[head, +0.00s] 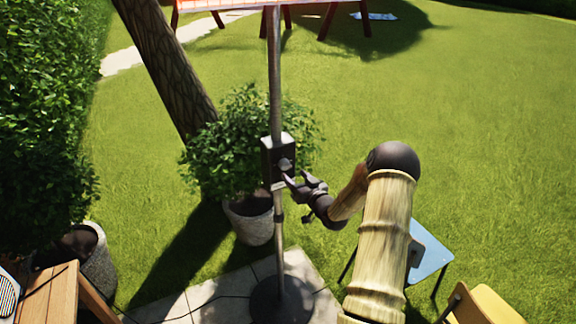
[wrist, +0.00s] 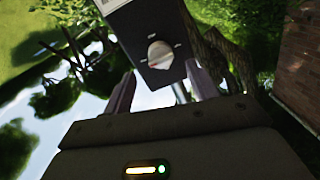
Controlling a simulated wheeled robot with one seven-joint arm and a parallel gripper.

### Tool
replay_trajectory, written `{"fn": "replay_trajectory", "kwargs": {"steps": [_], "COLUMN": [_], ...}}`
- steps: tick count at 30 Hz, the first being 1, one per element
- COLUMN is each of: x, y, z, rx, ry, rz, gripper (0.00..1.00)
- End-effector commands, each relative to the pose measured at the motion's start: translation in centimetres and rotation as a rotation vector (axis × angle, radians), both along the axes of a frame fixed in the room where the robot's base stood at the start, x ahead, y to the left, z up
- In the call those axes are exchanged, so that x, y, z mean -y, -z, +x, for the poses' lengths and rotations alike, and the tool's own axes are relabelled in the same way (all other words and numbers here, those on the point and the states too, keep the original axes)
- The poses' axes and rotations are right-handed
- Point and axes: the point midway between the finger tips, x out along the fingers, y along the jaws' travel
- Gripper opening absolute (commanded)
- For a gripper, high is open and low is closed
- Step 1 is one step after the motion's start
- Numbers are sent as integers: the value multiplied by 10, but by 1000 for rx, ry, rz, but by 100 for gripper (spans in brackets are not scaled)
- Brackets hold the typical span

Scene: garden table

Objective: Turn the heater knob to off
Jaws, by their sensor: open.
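The heater is a tall metal pole (head: 275,80) on a round dark base, with a dark control box (head: 270,158) partway up. In the wrist view the box's face (wrist: 148,28) is dark, with a pale round knob (wrist: 160,54) and small white marks around it. The knob also shows in the head view (head: 285,164). My gripper (head: 287,184) is open and empty, in front of the box and slightly below the knob. In the wrist view its two fingers (wrist: 160,90) stand wide apart, with the knob beyond and between them. I see no contact with the knob.
A potted bush (head: 248,218) stands right behind the pole. A blue chair (head: 428,252) and a yellow chair (head: 488,305) are at lower right. A wooden table (head: 45,290) is at lower left. A cable (head: 190,306) lies on the paving. Open lawn lies to the right.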

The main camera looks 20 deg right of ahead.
Motion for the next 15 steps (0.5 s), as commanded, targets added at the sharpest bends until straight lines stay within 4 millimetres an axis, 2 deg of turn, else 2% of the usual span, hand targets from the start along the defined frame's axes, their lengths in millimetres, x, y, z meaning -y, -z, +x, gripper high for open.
{"fn": "replay_trajectory", "kwargs": {"steps": [3,9,15], "x": [-2,-5,-5], "y": [-3,-2,0], "z": [20,46,55], "rx": [1,1,0], "ry": [-2,-2,0], "rz": [0,-1,0], "gripper": [58,58,58]}}
